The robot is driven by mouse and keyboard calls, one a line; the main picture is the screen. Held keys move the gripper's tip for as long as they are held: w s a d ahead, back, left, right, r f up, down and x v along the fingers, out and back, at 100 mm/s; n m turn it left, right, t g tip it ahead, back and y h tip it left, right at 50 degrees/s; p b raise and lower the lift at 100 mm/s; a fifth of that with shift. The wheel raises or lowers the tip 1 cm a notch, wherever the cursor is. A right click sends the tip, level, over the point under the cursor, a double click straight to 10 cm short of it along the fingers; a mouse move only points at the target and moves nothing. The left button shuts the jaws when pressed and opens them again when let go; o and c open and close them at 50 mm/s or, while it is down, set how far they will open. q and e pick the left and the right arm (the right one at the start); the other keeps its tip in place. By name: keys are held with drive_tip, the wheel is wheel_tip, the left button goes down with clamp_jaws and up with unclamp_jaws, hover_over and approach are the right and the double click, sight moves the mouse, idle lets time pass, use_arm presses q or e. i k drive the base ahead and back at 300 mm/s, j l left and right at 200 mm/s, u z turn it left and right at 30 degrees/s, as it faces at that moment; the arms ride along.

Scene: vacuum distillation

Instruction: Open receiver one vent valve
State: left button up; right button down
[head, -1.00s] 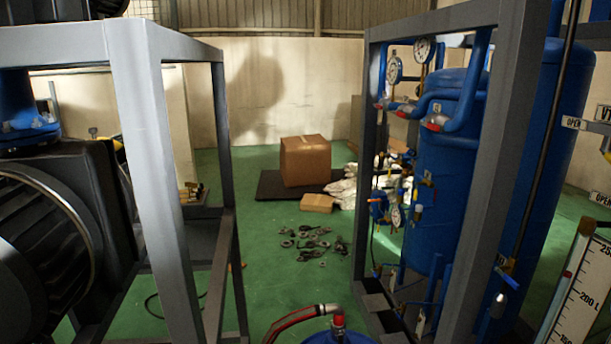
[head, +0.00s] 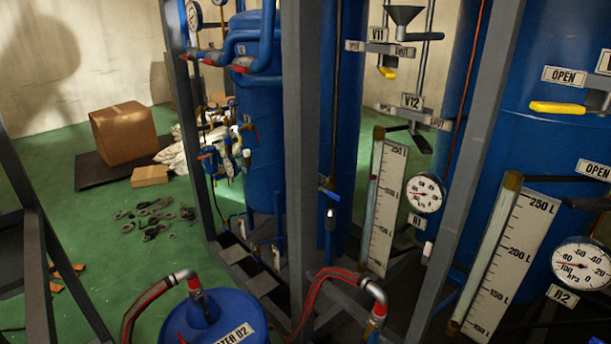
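Receiver one shows behind the frame, with a dial gauge (head: 425,193) above an R1 tag (head: 417,220) and a white level scale (head: 387,205) marked up to 250 L. Above it is a valve tagged V11 (head: 378,34), with a yellow handle (head: 387,72) hanging below its position plates. Lower down is a valve tagged V12 (head: 411,101), with a dark handle (head: 421,140) slanting down to the right. I cannot tell from the tags which one is the vent valve. Neither of my grippers is in view.
Grey frame posts (head: 303,120) stand between me and receiver one. A blue drum (head: 212,325) with red hoses is at the bottom. Receiver two's gauge (head: 582,266) and a yellow handle (head: 557,107) are at right. Green floor is open at left, with a carton (head: 125,135) and scattered parts.

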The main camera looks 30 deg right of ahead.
sight(331, 193)
drive_tip(key=i+l+z, duration=0.1)
drive_tip(key=z, duration=0.25)
drive_tip(key=i+z, duration=0.15)
drive_tip(key=z, duration=0.2)
drive_tip(key=i+z, duration=0.15)
drive_tip(key=z, duration=0.2)
drive_tip(key=j+u, duration=0.2)
drive_tip(key=i+l, duration=0.05)
drive_tip(key=l, duration=0.05)
